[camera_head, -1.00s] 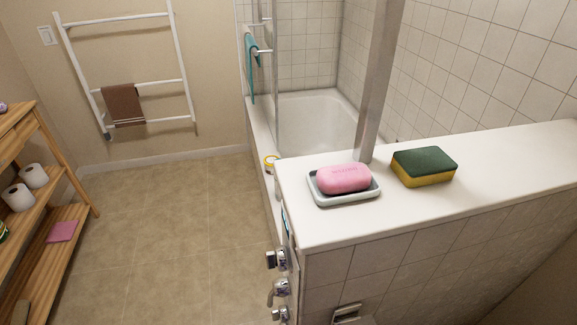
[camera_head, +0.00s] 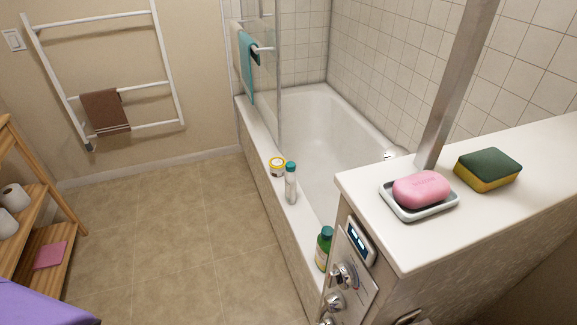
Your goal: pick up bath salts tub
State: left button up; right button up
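A small round tub with a yellow band and pale lid (camera_head: 277,166) stands on the near white rim of the bathtub; it looks like the bath salts tub, though its label is too small to read. A slim clear bottle with a teal cap (camera_head: 290,184) stands close beside it, a little nearer and to the right. Neither of my grippers is in view.
A green bottle (camera_head: 324,250) stands nearer on the bathtub rim (camera_head: 304,211), beside the tap panel. The ledge holds a pink soap (camera_head: 421,188) and a sponge (camera_head: 488,169). The glass screen (camera_head: 268,95) stands behind the tub. The tiled floor (camera_head: 180,220) is clear.

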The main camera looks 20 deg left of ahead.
aim_at(276, 165)
jog(key=j+z, duration=0.3)
jog(key=j, duration=0.25)
jog(key=k+j+z, duration=0.1)
jog(key=j+z, duration=0.2)
jog(key=j, duration=0.2)
jog(key=j+z, duration=0.35)
jog(key=j, duration=0.15)
jog(key=j+z, duration=0.35)
jog(key=j, duration=0.2)
jog(key=j+z, duration=0.4)
jog(key=j, duration=0.65)
jog(key=j+z, duration=0.4)
jog(key=j, duration=0.7)
jog(key=j+u, duration=0.4)
jog(key=i+j+u, duration=0.2)
jog(key=j+u, duration=0.2)
jog(key=i+j+u, duration=0.1)
jog(key=u, duration=0.65)
